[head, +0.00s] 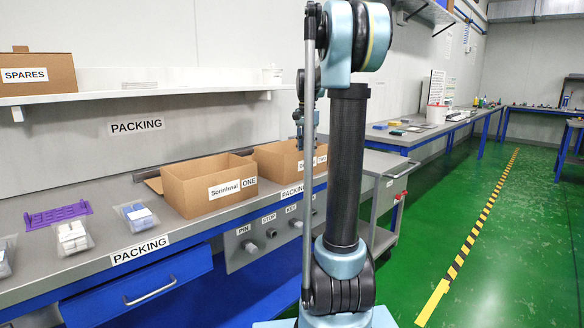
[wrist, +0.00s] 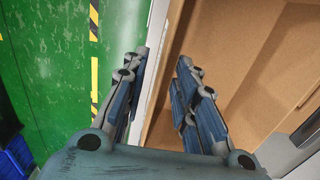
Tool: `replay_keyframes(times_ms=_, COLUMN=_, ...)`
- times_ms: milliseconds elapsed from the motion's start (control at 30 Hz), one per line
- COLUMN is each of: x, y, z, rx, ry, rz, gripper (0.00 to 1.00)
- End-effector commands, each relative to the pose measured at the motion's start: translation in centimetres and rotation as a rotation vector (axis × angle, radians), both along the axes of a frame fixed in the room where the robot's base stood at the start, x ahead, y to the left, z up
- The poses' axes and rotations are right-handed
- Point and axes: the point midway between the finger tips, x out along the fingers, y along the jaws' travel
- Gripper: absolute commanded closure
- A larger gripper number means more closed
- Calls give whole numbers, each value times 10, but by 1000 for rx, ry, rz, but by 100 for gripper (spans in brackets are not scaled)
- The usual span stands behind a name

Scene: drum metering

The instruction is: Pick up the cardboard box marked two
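The open cardboard box marked TWO (head: 277,158) stands on the packing bench, right of the box marked ONE (head: 208,184). My arm hides part of its right side and its label. My gripper (head: 299,146) is at its right part, mostly behind my arm in the head view. In the wrist view, my gripper (wrist: 164,62) is open and empty, with a gap between the fingers. There, the box marked TWO (wrist: 250,62) fills the right side. One finger is over its inside and the other is on the outer side of its wall. I cannot tell whether they touch it.
A shelf (head: 150,94) with a SPARES box (head: 38,74) runs above the bench. A grey cart (head: 385,185) stands right of the bench. Green floor (head: 500,250) is open at right.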

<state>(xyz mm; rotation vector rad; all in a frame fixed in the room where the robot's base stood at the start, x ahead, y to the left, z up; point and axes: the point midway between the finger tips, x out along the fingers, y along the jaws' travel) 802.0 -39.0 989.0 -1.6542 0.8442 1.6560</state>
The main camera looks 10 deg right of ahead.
Motion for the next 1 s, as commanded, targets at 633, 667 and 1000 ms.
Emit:
replay_keyframes(times_ms=633, x=7, y=-5, z=-58, rx=0, ry=0, rz=0, gripper=73)
replay_keyframes(times_ms=667, x=7, y=-5, z=-59, rx=0, ry=0, rz=0, gripper=73)
replay_keyframes(times_ms=1000, x=7, y=-5, z=-59, rx=0, ry=0, rz=0, gripper=100)
